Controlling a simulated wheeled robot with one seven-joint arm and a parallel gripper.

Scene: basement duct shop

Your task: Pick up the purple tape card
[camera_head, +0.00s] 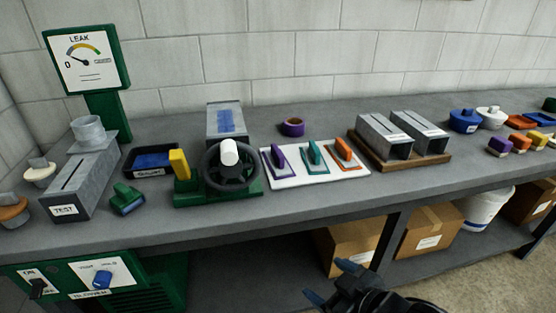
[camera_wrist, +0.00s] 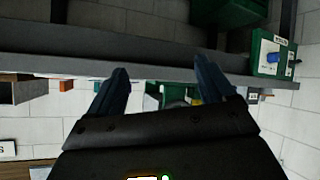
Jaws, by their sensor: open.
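The purple tape card (camera_head: 279,161) stands at the left end of a white board (camera_head: 318,178) on the workbench. A teal card (camera_head: 314,155) and an orange card (camera_head: 345,150) stand to its right on the same board. My gripper (camera_head: 333,282) is low in front of the bench, below the board and apart from all the cards. In the wrist view my gripper (camera_wrist: 160,78) has its two blue fingers spread with nothing held between them. That view looks upside down, and I cannot make out the purple card in it.
A purple tape roll (camera_head: 292,127) lies behind the board. A green fixture with a black handwheel (camera_head: 233,168) stands close on its left. Two metal ducts on a wooden base (camera_head: 402,160) stand on its right. Cardboard boxes (camera_head: 428,229) sit under the bench.

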